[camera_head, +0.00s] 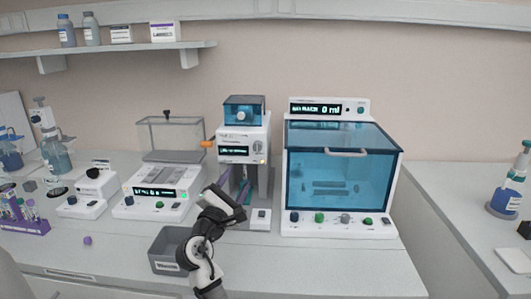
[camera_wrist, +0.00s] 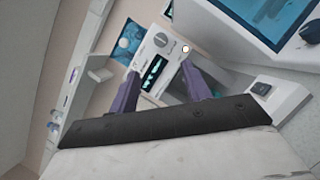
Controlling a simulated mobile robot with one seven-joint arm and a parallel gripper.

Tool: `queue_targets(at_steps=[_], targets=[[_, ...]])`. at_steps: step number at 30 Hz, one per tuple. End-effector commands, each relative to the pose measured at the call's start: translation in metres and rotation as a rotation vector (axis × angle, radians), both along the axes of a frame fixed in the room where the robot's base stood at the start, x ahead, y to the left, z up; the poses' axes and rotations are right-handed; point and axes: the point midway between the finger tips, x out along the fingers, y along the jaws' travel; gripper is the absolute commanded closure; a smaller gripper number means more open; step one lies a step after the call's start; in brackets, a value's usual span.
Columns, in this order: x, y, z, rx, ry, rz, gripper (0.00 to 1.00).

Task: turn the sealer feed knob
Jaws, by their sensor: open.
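The sealer (camera_head: 233,139) appears to be the white upright machine in the middle of the bench, with a blue clear top and a lit display. A round grey knob (camera_head: 258,146), likely the feed knob, sits right of its display. In the wrist view the grey knob (camera_wrist: 160,40) shows beyond the fingertips, beside the green-lit display (camera_wrist: 153,72). My gripper (camera_head: 235,178) is in front of the machine, below the panel. Its purple fingers are apart and empty in the wrist view (camera_wrist: 158,70), and the knob is clear of both.
A blue-windowed cabinet (camera_head: 343,178) stands close on the right. Bench front right is clear.

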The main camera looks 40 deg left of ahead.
Motion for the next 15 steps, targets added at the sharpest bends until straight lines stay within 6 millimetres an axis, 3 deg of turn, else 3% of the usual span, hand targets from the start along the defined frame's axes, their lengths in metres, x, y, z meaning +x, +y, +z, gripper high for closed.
queue_targets(at_steps=[7,15], targets=[[0.020,0.004,0.008,-0.015,-0.003,-0.014,0.52],[0.074,0.018,0.024,-0.014,-0.002,-0.014,0.52]])
